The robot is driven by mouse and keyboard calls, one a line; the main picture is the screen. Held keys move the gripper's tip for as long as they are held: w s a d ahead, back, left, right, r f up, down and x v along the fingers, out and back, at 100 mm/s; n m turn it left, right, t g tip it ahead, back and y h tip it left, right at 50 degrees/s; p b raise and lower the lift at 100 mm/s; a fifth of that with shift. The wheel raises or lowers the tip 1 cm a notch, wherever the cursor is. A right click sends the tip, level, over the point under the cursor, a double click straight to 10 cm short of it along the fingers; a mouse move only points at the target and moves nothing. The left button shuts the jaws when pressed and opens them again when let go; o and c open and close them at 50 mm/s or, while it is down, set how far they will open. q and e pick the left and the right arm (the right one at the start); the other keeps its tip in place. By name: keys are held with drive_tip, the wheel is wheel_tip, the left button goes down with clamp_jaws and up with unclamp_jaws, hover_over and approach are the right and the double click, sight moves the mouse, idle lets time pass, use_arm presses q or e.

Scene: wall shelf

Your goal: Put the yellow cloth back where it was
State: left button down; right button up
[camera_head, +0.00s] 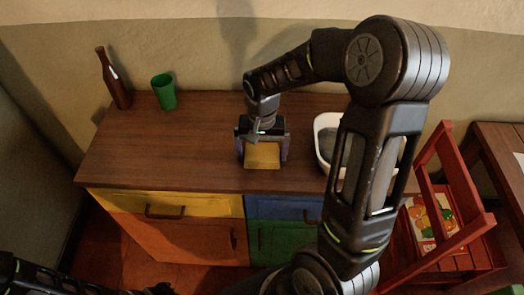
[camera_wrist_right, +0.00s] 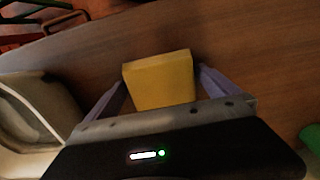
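The yellow cloth (camera_head: 262,156) looks like a small folded block on the brown cabinet top, near its middle. It also shows in the right wrist view (camera_wrist_right: 160,80). My right gripper (camera_head: 263,152) reaches down over it, with one purple finger on each side of the cloth. The fingers stand wide apart at the ends of the gripper body, and I see no clear grip on the cloth. Part of the cloth's back side is hidden by the gripper in the head view. Only dark parts of my left arm show at the bottom left; its gripper is not seen.
A white basin (camera_head: 326,122) stands right of the gripper, partly behind my right arm. A brown bottle (camera_head: 115,82) and a green cup (camera_head: 164,92) stand at the back left of the cabinet top (camera_head: 190,150). A red chair (camera_head: 440,225) stands at the right. The left front top is clear.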

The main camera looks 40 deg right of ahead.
sight(262, 152)
wheel_tip(262, 152, up, 12)
drive_tip(key=b, duration=0.1)
drive_tip(key=shift+r, duration=0.2)
idle(0.4)
idle(0.8)
